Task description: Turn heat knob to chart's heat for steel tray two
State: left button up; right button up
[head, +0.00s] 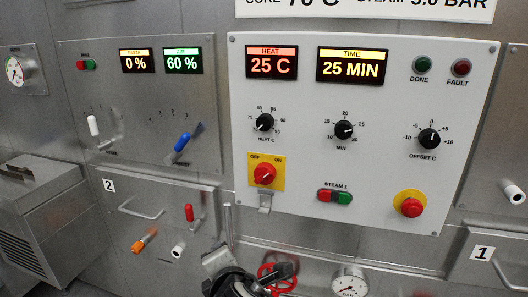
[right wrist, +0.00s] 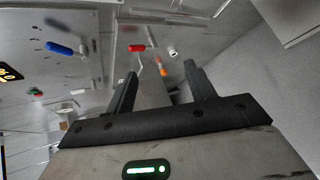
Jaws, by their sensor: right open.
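The heat knob (head: 265,122) is a small black dial on the white control panel, marked HEAT C, with numbers around it too small to read surely. Above it the heat display (head: 272,62) reads 25 C. A white sign (head: 365,6) at the top edge is cut off and shows "CORE 70 C" and "STEAM 3.0 BAR"; no row for steel tray two is readable. My right gripper (head: 256,248) is at the bottom middle, below the panel and well apart from the knob. In the right wrist view its fingers (right wrist: 160,72) are spread and empty. My left gripper is not in view.
Beside the heat knob are the MIN knob (head: 344,130) and OFFSET C knob (head: 428,138). Below are the yellow-backed switch (head: 265,172) and red stop button (head: 411,204). A red valve wheel (head: 277,277) and gauge (head: 349,283) are near my gripper. Blue lever (head: 182,142) stands left.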

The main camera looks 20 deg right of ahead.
notch_tip(320, 180, up, 12)
jog(key=w+d+n+t+h, duration=0.1)
jog(key=w+n+t+h, duration=0.1)
jog(key=n+h, duration=0.2)
jog(key=n+t+h, duration=0.1)
jog(key=n+h, duration=0.1)
jog(key=h, duration=0.3)
send_near(264, 125)
jog(key=p+x, duration=0.3)
jog(key=x, duration=0.5)
jog(key=shift+w, duration=0.1)
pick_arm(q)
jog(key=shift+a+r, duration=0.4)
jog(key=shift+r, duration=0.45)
pick_arm(e)
jog(key=c, duration=1)
